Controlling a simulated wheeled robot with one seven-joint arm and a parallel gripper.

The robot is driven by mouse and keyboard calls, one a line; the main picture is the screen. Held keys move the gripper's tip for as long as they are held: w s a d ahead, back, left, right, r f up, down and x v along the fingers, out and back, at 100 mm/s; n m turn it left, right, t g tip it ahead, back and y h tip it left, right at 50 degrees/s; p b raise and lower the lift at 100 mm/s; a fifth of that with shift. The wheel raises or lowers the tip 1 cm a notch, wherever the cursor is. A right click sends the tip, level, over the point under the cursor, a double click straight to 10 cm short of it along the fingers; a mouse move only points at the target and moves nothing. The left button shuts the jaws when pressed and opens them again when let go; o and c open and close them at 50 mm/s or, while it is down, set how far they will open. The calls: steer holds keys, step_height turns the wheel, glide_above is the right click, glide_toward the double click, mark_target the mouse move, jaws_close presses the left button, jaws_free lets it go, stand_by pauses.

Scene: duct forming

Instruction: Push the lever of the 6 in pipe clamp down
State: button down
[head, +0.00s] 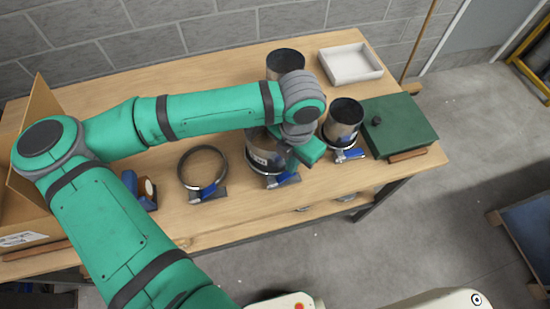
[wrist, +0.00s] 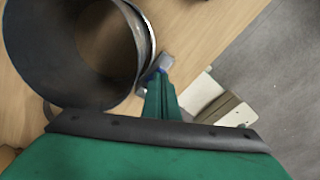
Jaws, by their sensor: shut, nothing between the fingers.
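The middle pipe clamp (head: 270,169) is a dark ring around the base of an upright metal pipe (head: 260,148), with a blue lever (head: 285,180) at its front. Which clamp is the 6 in one I cannot read. My gripper (head: 294,163) is shut and empty, pointing down beside this pipe, just above the lever side. In the wrist view the shut fingers (wrist: 160,85) reach toward the clamp's metal bracket (wrist: 167,62), with the open pipe (wrist: 70,60) at left. The fingers hide most of the lever, so contact and lever angle cannot be told.
An empty clamp ring (head: 203,170) lies to the left, and a second clamped pipe (head: 344,120) stands close on the right. Another pipe (head: 286,62) stands behind. A white tray (head: 350,64), a green case (head: 400,124) and a cardboard box (head: 38,105) are also on the table.

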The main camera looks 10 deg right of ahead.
steer(key=shift+f, duration=0.25)
steer(key=shift+f, duration=1.85)
steer(key=shift+r, duration=4.05)
